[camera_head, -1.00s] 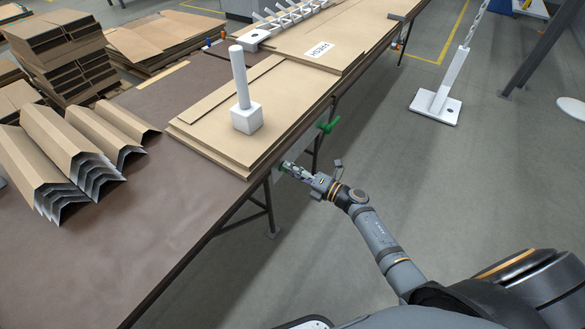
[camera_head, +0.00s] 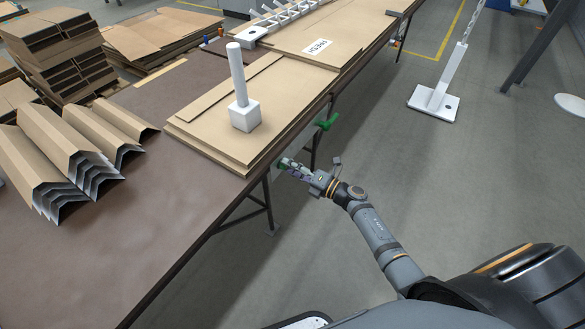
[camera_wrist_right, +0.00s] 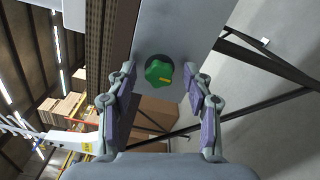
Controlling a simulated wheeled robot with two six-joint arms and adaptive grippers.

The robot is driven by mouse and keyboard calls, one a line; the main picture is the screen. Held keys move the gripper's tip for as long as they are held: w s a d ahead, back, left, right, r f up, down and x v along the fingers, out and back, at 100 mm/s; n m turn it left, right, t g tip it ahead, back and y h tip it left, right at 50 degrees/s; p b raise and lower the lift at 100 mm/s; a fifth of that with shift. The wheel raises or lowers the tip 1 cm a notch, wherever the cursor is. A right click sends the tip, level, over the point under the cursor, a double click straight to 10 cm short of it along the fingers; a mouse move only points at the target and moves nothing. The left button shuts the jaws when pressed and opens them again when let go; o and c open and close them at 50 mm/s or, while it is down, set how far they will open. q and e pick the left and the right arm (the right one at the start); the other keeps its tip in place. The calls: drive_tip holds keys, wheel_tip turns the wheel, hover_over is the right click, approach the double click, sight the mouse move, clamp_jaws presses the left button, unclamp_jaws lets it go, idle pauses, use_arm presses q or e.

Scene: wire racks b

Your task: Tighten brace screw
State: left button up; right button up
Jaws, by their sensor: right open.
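A green lobed knob with a yellow mark, which I take for the brace screw (camera_wrist_right: 159,72), sits on a grey bracket plate (camera_wrist_right: 178,28) in the right wrist view. It lies between the two fingers of my right gripper (camera_wrist_right: 159,78), with a gap on each side. The right gripper is open and empty. My left gripper is not in view.
A second green knob (camera_head: 327,122) is farther along the table edge. Flat cardboard (camera_head: 210,125) and a white post on a block (camera_head: 244,116) lie on the brown table (camera_head: 165,215). A dark table leg (camera_head: 268,203) stands below the edge.

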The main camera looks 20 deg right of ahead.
drive_tip(key=v, duration=1.2)
drive_tip(key=shift+d+f, duration=0.1)
